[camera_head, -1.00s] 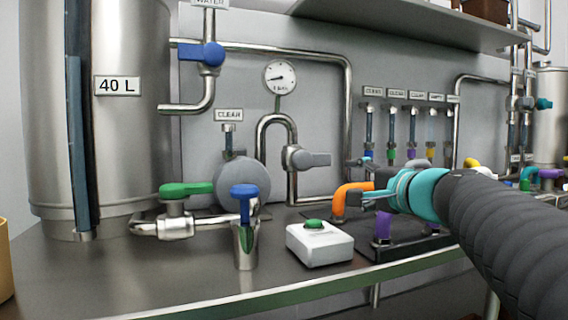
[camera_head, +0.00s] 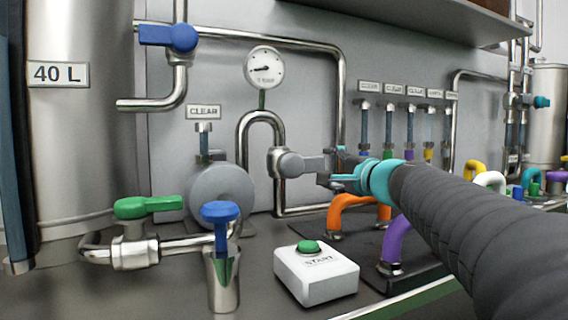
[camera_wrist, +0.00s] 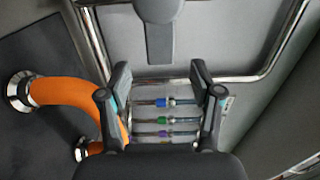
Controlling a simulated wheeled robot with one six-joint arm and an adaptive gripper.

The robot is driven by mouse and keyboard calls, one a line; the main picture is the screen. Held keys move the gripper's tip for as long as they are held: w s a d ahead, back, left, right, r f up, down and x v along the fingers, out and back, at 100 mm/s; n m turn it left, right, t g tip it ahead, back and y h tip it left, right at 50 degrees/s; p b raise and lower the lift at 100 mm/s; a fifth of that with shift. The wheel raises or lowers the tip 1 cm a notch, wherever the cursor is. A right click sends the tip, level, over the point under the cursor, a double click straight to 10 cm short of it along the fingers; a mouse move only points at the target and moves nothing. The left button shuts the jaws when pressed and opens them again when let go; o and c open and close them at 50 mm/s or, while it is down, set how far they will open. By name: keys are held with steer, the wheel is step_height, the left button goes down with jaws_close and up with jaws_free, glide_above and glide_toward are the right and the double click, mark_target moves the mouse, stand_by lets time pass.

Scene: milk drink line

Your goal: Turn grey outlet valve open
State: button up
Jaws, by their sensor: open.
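The grey outlet valve has a grey handle (camera_head: 302,165) that points right from its metal body, on the pipe below the round gauge. In the wrist view the same handle (camera_wrist: 158,38) hangs from the top edge, its end just ahead of the gap between my fingertips. My gripper (camera_head: 332,172) is at the right of the handle in the head view. In the wrist view my gripper (camera_wrist: 161,75) is open, with nothing seen between its fingertips but the background. Whether a finger touches the handle cannot be told.
An orange hose (camera_head: 343,209) and a purple hose (camera_head: 394,242) stand below my arm. A white start box (camera_head: 316,275) with a green button sits in front. A green-handled valve (camera_head: 147,206) and a blue-handled tap (camera_head: 221,213) are at left.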

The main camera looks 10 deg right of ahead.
mark_target(316, 165)
steer(key=p+x, duration=0.1)
steer(key=x, duration=0.7)
jaws_close()
